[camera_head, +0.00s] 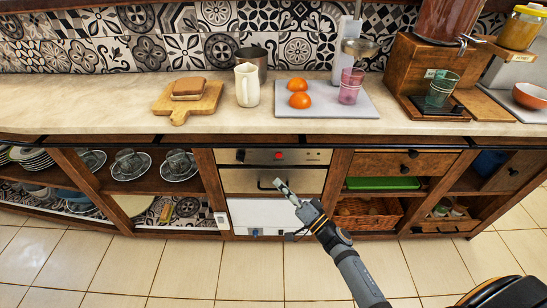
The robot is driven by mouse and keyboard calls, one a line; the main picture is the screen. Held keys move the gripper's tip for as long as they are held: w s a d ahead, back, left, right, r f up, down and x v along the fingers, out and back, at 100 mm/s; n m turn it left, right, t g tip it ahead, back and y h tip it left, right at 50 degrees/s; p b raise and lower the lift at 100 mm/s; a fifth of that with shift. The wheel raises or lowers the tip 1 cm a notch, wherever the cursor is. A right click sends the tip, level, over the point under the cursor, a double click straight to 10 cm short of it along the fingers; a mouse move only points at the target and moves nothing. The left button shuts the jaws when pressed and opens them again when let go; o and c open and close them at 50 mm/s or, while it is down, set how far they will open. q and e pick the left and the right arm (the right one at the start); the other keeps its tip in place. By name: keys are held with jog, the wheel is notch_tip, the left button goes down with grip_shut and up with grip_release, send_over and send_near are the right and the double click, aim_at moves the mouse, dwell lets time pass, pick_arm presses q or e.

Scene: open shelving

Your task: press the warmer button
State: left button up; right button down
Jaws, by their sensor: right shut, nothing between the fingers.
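The warmer (255,181) is a steel-fronted unit built in under the counter, with a dark handle. Its control panel (308,157) runs along the top, with a small red round spot (278,156) near the middle that looks like the button, and a dark knob at its left. My right gripper (279,183) is shut and empty. In the picture its tips appear just below the red spot, overlapping the warmer front near the handle; the depth gap between them is hard to tell. My left gripper is out of view.
The counter (120,110) overhangs above the panel. It carries a bread board (186,112), a white pitcher (247,84), a grey tray (372,108) with oranges and a wooden dispenser (405,70). Open shelves with dishes lie left, a drawer (400,163) right. The tiled floor in front is clear.

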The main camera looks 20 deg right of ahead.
aim_at(279, 155)
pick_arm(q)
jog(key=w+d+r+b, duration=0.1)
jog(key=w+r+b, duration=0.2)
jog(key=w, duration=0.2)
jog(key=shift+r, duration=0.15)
pick_arm(e)
jog(key=w+d, duration=0.2)
jog(key=w, duration=0.6)
jog(key=shift+w+d, duration=0.2)
jog(key=shift+d, duration=0.1)
dwell(0.8)
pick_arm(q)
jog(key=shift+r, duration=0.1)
pick_arm(e)
jog(key=shift+w+d+r+p, duration=0.1)
jog(key=shift+w+r+p, duration=0.05)
jog(key=shift+w+p, duration=0.2)
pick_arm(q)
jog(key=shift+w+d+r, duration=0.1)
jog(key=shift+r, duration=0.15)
